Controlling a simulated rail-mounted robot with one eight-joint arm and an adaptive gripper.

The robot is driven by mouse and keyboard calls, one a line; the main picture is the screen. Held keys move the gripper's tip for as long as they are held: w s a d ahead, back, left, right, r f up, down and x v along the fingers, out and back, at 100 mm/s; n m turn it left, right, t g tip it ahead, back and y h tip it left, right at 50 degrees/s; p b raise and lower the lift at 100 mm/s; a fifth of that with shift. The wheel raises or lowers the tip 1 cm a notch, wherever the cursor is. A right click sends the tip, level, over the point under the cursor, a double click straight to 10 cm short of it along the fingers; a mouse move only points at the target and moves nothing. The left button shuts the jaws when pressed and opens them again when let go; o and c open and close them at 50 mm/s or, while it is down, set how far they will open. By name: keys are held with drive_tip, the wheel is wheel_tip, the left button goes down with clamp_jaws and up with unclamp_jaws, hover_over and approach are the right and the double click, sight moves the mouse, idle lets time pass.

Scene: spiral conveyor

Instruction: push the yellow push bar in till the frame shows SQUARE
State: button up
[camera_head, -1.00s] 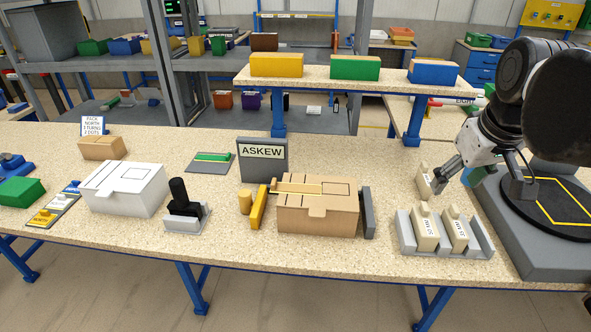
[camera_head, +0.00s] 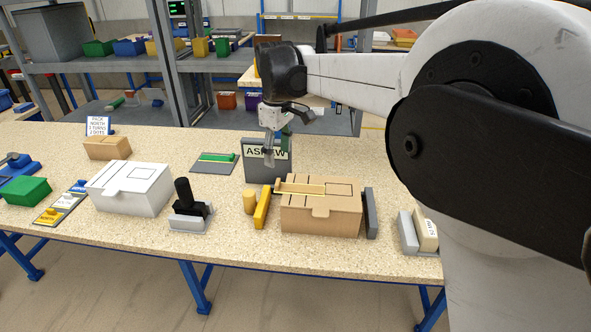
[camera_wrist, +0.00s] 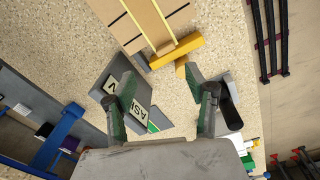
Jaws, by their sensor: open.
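The yellow push bar (camera_head: 262,207) stands upright against the left end of the tan cardboard box (camera_head: 320,209). A yellow cylinder (camera_head: 249,201) is at its left side. In the wrist view the yellow bar (camera_wrist: 176,51) lies across the box end, above and between my fingers. The grey sign frame (camera_head: 267,172) behind the box reads ASKEW, partly covered by my gripper. My gripper (camera_head: 275,148) is open and empty, in the air in front of the sign from the head camera. It also shows in the wrist view (camera_wrist: 165,98), apart from the bar.
A grey block (camera_head: 370,212) stands at the box's right end. A black-handled device (camera_head: 187,208) and a white box (camera_head: 130,187) are to the left. A grey rack (camera_head: 408,232) is partly hidden by my arm. Bare table lies left of the yellow cylinder.

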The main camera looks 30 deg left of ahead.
drive_tip(key=n, duration=0.2)
hover_over(249, 202)
drive_tip(key=w+a, duration=0.1)
drive_tip(key=w, duration=0.1)
wheel_tip(249, 202, down, 4)
drive_tip(key=shift+s+a+f+g+h, duration=0.15)
drive_tip(key=shift+f+g+h, duration=0.15)
drive_tip(key=shift+f, duration=0.05)
wheel_tip(249, 202, down, 14)
drive_tip(key=shift+r+p, duration=0.25)
drive_tip(key=shift+p, duration=0.05)
clamp_jaws()
